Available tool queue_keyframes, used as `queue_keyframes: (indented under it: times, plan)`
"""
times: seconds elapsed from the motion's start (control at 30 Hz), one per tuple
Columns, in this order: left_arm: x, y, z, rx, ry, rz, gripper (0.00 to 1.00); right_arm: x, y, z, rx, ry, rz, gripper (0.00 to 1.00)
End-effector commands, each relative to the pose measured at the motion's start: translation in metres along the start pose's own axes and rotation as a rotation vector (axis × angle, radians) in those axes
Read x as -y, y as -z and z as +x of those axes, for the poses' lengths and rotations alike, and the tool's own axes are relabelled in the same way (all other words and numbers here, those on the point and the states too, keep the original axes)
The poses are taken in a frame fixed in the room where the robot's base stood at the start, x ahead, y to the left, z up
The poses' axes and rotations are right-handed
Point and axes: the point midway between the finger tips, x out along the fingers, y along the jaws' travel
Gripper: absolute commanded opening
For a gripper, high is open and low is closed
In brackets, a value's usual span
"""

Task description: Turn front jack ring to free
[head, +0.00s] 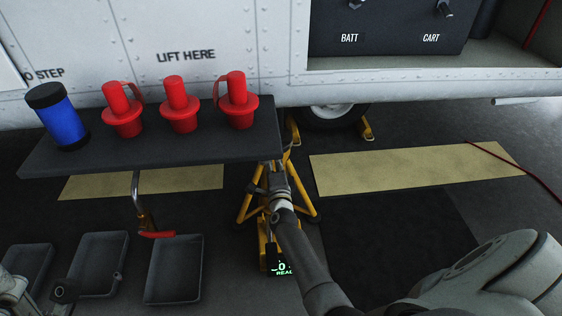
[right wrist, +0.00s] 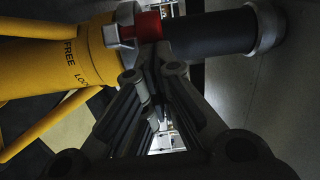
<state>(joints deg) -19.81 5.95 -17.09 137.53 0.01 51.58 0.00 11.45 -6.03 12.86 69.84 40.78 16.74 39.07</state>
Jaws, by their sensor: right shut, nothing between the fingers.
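The yellow jack (head: 247,207) stands on the floor below the aircraft, partly hidden by my right arm. In the right wrist view its yellow body (right wrist: 50,60) carries the words FREE and LOC..., the second cut short. A grey ring (right wrist: 126,28) with a small lug sits at the end of this body. A red band (right wrist: 148,27) and a dark cylinder (right wrist: 210,33) follow it. My right gripper (head: 268,183) is at the jack; its fingers (right wrist: 152,68) are shut and empty, close to the ring. Contact cannot be told. My left gripper (head: 62,291) shows only partly at the lower left.
A dark shelf (head: 150,155) above the floor bears red plugs (head: 180,115) and a blue cylinder (head: 62,125). A red-handled hook tool (head: 155,233) hangs below. Grey trays (head: 172,298) lie at lower left. A lit display (head: 281,269) sits by the jack's foot.

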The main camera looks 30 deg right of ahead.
Motion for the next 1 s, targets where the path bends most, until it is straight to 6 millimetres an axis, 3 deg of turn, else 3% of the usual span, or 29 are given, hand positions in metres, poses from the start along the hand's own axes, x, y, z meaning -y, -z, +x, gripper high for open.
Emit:
queue_keyframes:
  times: [0.4,1.0]
  plan:
    - [0.0,0.0,0.0,0.0,0.004,-0.001,0.4,0.001,-0.025,0.005,0.002,0.0,0.001,0.0]
    - [0.0,-0.001,-0.002,0.007,0.007,-0.002,0.4,0.004,-0.033,0.006,0.011,0.002,0.003,0.0]
